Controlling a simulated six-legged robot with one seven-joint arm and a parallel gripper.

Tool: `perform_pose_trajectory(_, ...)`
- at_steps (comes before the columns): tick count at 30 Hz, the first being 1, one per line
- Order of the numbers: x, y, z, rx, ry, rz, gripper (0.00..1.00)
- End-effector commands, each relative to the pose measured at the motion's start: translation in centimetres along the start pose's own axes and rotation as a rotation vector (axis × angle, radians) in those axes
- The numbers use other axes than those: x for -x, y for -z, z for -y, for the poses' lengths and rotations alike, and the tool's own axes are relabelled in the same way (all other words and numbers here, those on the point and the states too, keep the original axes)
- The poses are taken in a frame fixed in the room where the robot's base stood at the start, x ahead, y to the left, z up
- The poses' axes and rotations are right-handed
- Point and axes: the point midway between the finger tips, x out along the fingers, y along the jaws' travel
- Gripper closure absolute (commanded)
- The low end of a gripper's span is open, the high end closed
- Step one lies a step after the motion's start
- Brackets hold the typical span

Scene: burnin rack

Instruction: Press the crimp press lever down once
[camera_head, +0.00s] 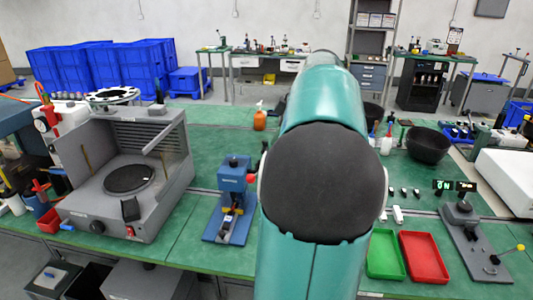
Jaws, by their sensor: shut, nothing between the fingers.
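A small blue press (234,205), which looks like the crimp press, stands on the green bench left of my arm. It has a blue base plate and a yellow part low on its front. A red knob (252,178), perhaps the end of its lever, shows at its right side, close to my arm in the picture. How far the lever is raised is hard to tell. My teal arm with its dark round joint cover fills the middle of the view and hides the bench behind it. My gripper is not in view.
A grey hooded station (165,200) with a round dark plate stands to the left. Right of my arm are a green tray (384,256), a red tray (424,258), a black bowl (428,146), and a grey fixture (470,240) with a yellow-knobbed lever.

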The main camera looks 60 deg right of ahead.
Motion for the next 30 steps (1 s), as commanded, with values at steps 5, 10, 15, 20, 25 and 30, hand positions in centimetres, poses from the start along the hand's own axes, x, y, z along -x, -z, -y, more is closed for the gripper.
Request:
perform_pose_trajectory(5, -2.9, -0.1, 0.1, -0.002, 0.004, 0.000, 1.00)
perform_pose_trajectory(10, -6.3, 0.0, 0.1, -0.001, 0.005, 0.000, 1.00)
perform_pose_trajectory(15, -9.6, 0.0, 0.1, -0.001, 0.004, 0.000, 1.00)
perform_pose_trajectory(20, -12.0, -0.1, 0.1, -0.002, 0.002, 0.000, 1.00)
perform_pose_trajectory(25, -13.1, 0.0, 0.1, -0.001, 0.001, 0.001, 1.00)
perform_pose_trajectory(30, -13.2, 0.0, 0.1, -0.001, 0.001, 0.001, 1.00)
